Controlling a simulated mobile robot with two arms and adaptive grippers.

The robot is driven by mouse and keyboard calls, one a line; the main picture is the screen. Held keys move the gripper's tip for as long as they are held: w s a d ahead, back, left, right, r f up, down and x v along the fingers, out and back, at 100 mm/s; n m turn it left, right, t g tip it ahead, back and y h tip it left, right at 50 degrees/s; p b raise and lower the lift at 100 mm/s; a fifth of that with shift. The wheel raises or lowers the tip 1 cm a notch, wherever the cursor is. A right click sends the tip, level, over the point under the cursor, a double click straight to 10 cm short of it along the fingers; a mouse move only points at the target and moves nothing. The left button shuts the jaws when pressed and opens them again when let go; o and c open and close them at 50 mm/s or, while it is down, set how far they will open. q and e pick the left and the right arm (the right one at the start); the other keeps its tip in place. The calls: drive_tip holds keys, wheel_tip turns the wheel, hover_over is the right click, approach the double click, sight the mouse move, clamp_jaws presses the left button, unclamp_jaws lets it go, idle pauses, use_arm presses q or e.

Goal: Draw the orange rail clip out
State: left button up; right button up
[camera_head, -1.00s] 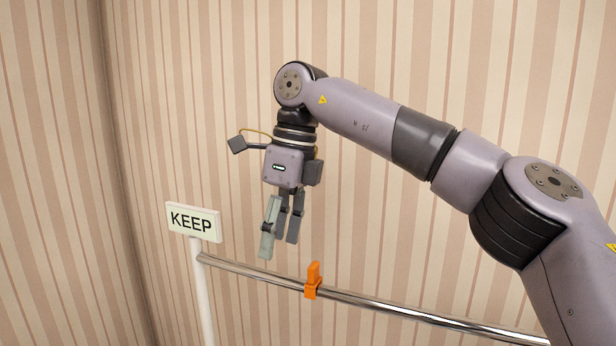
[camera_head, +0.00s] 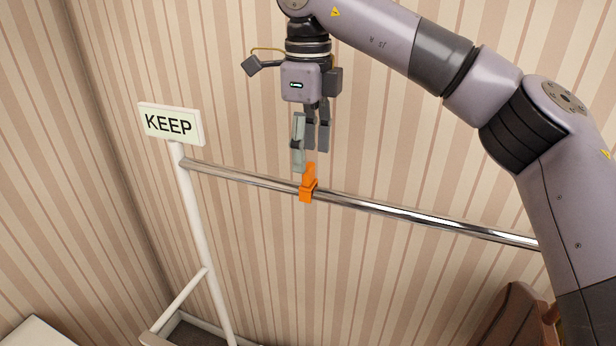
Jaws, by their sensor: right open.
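The orange rail clip (camera_head: 308,185) sits on the shiny metal rail (camera_head: 400,213), with its upright tab pointing up. My right gripper (camera_head: 309,160) points down just above the clip, its fingers apart and nothing held between them. One pale finger's tip is close to the top of the clip's tab; I cannot tell whether they touch. My left gripper is not in the view.
A white post (camera_head: 195,220) carries the rail's left end and a KEEP sign (camera_head: 171,124). A striped wall (camera_head: 400,290) is behind. A brown piece of furniture (camera_head: 515,318) stands at the lower right, and a white surface (camera_head: 40,334) at the lower left.

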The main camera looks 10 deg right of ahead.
sight(308, 166)
drive_tip(key=f, duration=0.2)
drive_tip(key=shift+s+f+p, duration=0.3)
drive_tip(key=shift+f+p, duration=0.1)
wheel_tip(308, 166, down, 3)
drive_tip(key=shift+r+p, duration=0.15)
drive_tip(key=shift+p, duration=0.2)
drive_tip(key=shift+w+f, duration=0.1)
drive_tip(key=shift+f, duration=0.1)
drive_tip(key=shift+c, duration=0.6)
drive_tip(key=c, duration=1.1)
drive_tip(key=o, duration=0.5)
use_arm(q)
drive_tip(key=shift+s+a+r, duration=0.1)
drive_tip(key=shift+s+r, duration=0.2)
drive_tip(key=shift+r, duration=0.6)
use_arm(e)
clamp_jaws()
